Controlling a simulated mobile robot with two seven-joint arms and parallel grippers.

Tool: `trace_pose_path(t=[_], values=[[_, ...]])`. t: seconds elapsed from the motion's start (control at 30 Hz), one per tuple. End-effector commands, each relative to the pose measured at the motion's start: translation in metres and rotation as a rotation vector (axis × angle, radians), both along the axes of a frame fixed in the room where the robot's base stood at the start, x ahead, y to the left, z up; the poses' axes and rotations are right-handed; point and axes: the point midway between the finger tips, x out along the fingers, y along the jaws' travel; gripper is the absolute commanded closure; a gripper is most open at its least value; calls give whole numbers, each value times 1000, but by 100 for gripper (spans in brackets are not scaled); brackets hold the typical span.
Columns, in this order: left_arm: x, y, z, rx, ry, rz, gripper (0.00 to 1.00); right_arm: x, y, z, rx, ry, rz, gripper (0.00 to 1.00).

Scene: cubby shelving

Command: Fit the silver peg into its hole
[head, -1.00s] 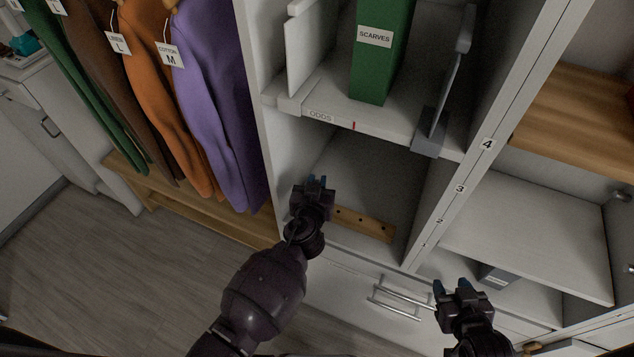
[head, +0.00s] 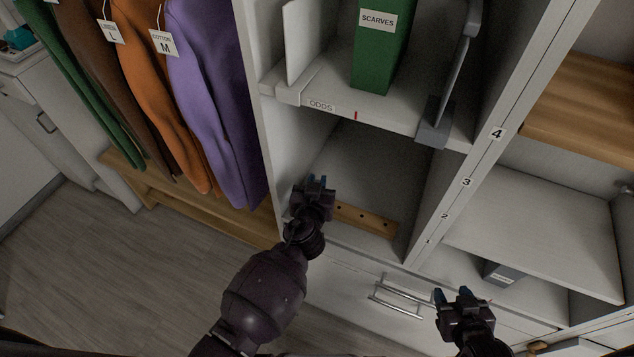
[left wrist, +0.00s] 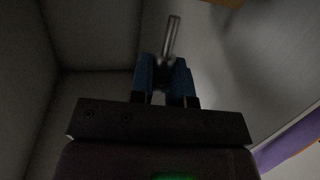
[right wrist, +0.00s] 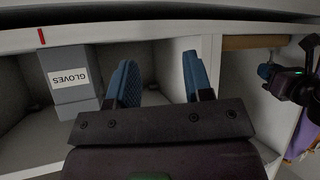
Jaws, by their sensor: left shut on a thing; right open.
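The silver peg (left wrist: 172,38) shows in the left wrist view, sticking out past the blue fingertips of my left gripper (left wrist: 165,72), which is shut on it. In the head view my left gripper (head: 316,182) is inside the lower cubby, and the peg is hidden there. A wooden strip with several dark holes (head: 376,222) lies on the cubby floor, right of the left gripper and partly covered by it. The peg appears apart from the strip. My right gripper (head: 453,296) is open and empty in front of the shelving, also seen in its wrist view (right wrist: 160,82).
Above the cubby is a shelf (head: 335,107) labelled ODDS with a green SCARVES box (head: 382,55). A numbered upright (head: 455,200) stands to the right of the cubby. A grey GLOVES box (right wrist: 70,85) sits in another compartment. Hanging clothes (head: 215,110) are at left.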

Motion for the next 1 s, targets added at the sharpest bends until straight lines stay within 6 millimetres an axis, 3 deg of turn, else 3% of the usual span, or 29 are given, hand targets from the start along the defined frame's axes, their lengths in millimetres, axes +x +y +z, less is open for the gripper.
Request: trace_pose_path(t=[0.3, 1.0], values=[[0, 0, -1, 0, 0, 0, 100, 7, 1, 2, 1, -17, 5, 54], [0, 0, 0, 0, 0, 0, 100, -5, 0, -9, 1, 14, -4, 54]])
